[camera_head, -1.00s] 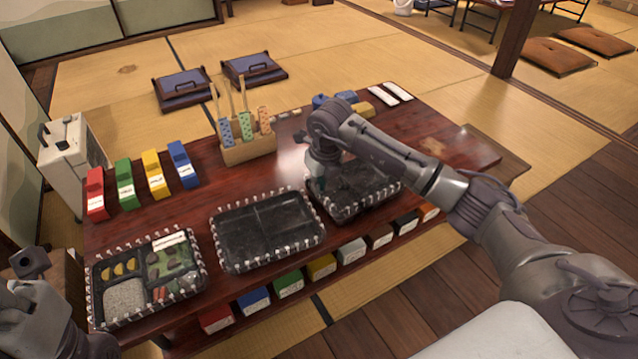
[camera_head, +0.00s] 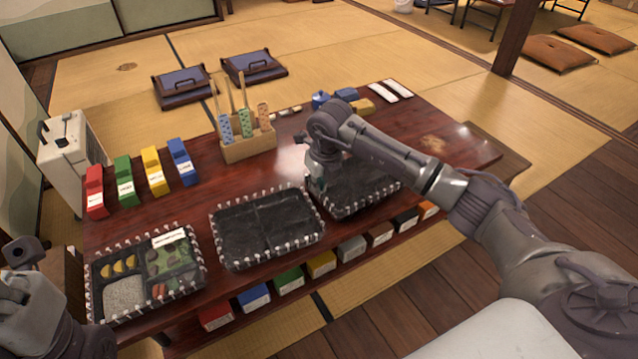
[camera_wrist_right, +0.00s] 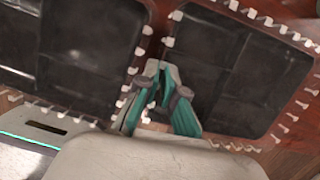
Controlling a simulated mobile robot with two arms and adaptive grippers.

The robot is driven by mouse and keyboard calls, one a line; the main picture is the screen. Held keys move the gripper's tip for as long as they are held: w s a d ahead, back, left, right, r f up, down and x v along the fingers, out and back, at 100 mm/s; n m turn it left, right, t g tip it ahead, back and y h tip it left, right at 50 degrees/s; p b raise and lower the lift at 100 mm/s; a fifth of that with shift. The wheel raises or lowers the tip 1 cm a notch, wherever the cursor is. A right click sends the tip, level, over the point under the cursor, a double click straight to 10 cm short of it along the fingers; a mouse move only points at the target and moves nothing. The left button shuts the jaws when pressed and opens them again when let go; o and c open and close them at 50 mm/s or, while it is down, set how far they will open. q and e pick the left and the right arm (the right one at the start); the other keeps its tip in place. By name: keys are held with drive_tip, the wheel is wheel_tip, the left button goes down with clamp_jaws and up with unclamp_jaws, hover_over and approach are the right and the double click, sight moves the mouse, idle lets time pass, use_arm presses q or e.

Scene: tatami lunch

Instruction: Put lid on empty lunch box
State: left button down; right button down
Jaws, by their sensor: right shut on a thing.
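Three black boxes with pale stitched rims stand in a row on the dark red table. The left box (camera_head: 128,300) holds food; the middle box (camera_head: 268,232) and the right box (camera_head: 362,196) show no food. My right gripper (camera_head: 318,178) is low at the right box's left edge. In the right wrist view its fingers (camera_wrist_right: 157,80) are shut at the rim between the middle box (camera_wrist_right: 75,50) and the right box (camera_wrist_right: 235,75). I cannot make out a separate lid there. My left gripper (camera_head: 22,262) is at the lower left, empty-looking, its fingers unclear.
A wooden holder (camera_head: 248,150) with patterned sticks stands behind the boxes. Red, green, yellow and blue blocks (camera_head: 152,170) line the left back of the table. Coloured containers (camera_head: 290,278) sit on a shelf below the front edge. My right arm spans the table's right side.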

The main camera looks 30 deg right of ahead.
drive_tip(key=shift+f, duration=0.45)
idle(1.0)
idle(0.3)
drive_tip(key=c, duration=1.2)
unclamp_jaws()
drive_tip(key=shift+c, duration=0.2)
drive_tip(key=shift+o, duration=0.3)
drive_tip(key=o, duration=0.5)
